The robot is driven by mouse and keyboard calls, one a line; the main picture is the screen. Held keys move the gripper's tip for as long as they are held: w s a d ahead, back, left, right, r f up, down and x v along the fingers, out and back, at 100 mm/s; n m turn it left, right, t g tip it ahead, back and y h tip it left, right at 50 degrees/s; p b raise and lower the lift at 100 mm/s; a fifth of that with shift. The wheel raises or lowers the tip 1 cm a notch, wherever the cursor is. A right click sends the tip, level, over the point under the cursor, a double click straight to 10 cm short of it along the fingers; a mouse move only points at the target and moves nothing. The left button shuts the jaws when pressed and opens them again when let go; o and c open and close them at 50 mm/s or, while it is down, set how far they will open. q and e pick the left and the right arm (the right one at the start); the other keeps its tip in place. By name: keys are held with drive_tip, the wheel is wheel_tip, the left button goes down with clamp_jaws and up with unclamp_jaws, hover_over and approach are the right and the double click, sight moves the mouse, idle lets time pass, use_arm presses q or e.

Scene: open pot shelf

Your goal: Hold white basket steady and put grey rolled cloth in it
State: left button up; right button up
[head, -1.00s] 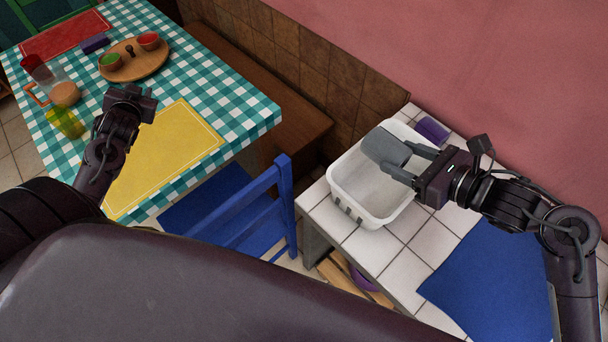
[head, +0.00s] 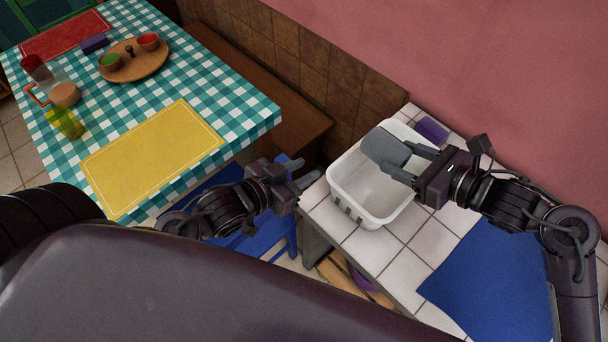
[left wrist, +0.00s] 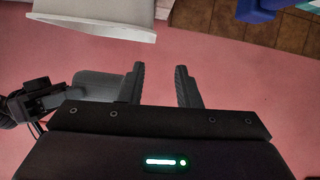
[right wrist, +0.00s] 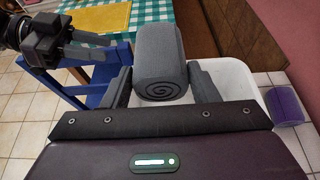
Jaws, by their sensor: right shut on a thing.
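The white basket (head: 352,205) stands on the white-tiled counter; it also shows in the left wrist view (left wrist: 95,25) and the right wrist view (right wrist: 243,88). My right gripper (head: 405,160) is shut on the grey rolled cloth (head: 384,147) and holds it over the basket, apart from it in the left wrist view. The cloth's spiral end faces the camera in the right wrist view (right wrist: 160,60). My left gripper (head: 297,173) is open and empty, left of the basket and not touching it. Its parted fingers show in the left wrist view (left wrist: 160,70).
A blue mat (head: 490,280) covers the counter's near right part. A blue chair (head: 285,235) stands between the counter and the checkered table (head: 225,97). A pink wall (head: 480,60) rises behind.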

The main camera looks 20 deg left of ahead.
sight(341, 161)
use_arm(q)
drive_tip(key=x, duration=0.4)
drive_tip(key=d+x, duration=0.1)
drive_tip(key=x, duration=0.3)
drive_tip(key=s+x, duration=0.1)
drive_tip(key=x, duration=0.3)
drive_tip(key=shift+d+f, duration=0.15)
drive_tip(key=shift+f, duration=0.2)
clamp_jaws()
